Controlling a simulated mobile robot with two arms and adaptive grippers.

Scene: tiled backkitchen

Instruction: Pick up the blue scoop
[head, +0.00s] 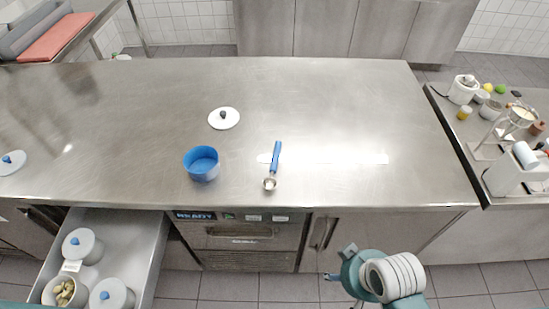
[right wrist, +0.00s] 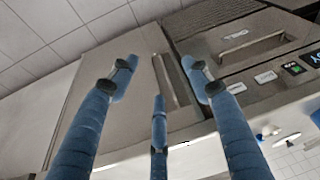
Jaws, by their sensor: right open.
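The blue scoop (head: 276,157) lies on the steel counter, its blue handle pointing to the back and its small metal bowl toward the front edge. My right gripper (head: 332,277) is in front of the counter, below its top and to the right of the scoop, well apart from it. In the right wrist view my right gripper (right wrist: 160,85) has its blue fingers spread, with nothing between them, facing the cabinet front. I cannot make out the scoop clearly in that view. My left gripper is not in view.
A blue round container (head: 201,171) stands left of the scoop. A white lid (head: 224,118) with a dark knob lies behind it. An open drawer (head: 143,250) with lidded pots juts out at the front left. The steel counter (head: 370,110) is clear on the right.

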